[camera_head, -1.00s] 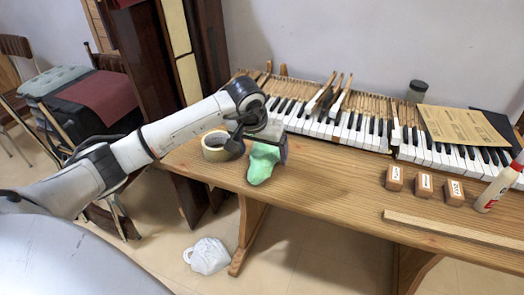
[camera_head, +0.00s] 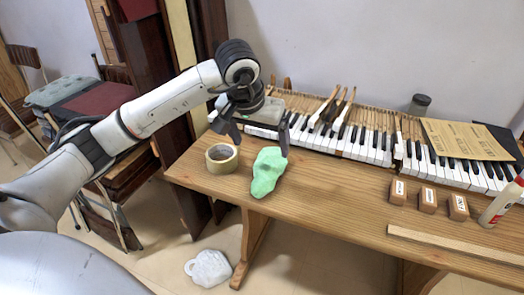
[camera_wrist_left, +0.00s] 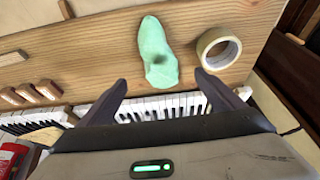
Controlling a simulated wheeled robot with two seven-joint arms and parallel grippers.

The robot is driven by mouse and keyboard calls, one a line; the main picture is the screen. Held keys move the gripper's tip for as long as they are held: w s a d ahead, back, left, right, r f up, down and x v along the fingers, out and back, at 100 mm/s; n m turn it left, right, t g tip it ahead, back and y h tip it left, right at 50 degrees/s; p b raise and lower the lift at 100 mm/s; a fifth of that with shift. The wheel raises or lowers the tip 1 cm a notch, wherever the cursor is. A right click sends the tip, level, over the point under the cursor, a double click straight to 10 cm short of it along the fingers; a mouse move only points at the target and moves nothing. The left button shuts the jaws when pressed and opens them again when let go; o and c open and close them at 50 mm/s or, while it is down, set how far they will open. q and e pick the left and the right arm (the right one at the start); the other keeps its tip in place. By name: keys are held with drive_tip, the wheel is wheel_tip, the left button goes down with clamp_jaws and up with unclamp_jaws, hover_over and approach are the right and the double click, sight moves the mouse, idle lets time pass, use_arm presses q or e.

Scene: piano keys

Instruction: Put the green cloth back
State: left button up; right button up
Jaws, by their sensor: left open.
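The green cloth (camera_head: 268,172) lies crumpled on the wooden table, near its left front edge and just right of a roll of tape. My left gripper (camera_head: 258,140) is open and empty above the table, behind and above the cloth. In the left wrist view the cloth (camera_wrist_left: 156,55) lies beyond the spread fingertips (camera_wrist_left: 162,88), clear of both. My right gripper is in neither view.
The tape roll (camera_head: 222,157) stands on the table left of the cloth. Piano keys (camera_head: 365,150) run along the back. Small wooden blocks (camera_head: 428,199), a glue bottle (camera_head: 503,200) and a long wooden strip (camera_head: 450,245) are at the right. A white bag-like thing (camera_head: 209,268) lies on the floor.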

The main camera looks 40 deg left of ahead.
use_arm(q)
drive_tip(key=s+d+f+n+g+h, duration=0.15)
drive_tip(key=d+h, duration=0.25)
drive_tip(key=d, duration=0.4)
drive_tip(key=s+d+f+n+h, duration=0.2)
drive_tip(key=s+d+f+h, duration=0.1)
drive_tip(key=d, duration=0.5)
drive_tip(key=s+d+f+n+g+h, duration=0.1)
drive_tip(key=s+d+f+n+h, duration=0.2)
drive_tip(key=d, duration=0.5)
drive_tip(key=s+d+r+n+t+h, duration=0.2)
drive_tip(key=d+r+n+t+h, duration=0.1)
drive_tip(key=d+r+n+h, duration=0.65)
drive_tip(key=w+a+f+n+t+y, duration=0.2)
drive_tip(key=a+f+n+t+y, duration=0.35)
drive_tip(key=n, duration=1.05)
drive_tip(key=w+a+f+n+t+y, duration=0.2)
drive_tip(key=a+f+n+t+y, duration=0.3)
drive_tip(key=n, duration=1)
drive_tip(key=s+a+f+n+g+y, duration=0.2)
drive_tip(key=s+f+n+g, duration=0.1)
drive_tip(key=s+f+n, duration=0.5)
drive_tip(key=s+a+f+n+g+y, duration=0.3)
drive_tip(key=s+f+n, duration=0.6)
drive_tip(key=f, duration=0.7)
drive_tip(key=n, duration=0.3)
drive_tip(key=shift+s+g, duration=0.25)
drive_tip(key=shift+g, duration=0.05)
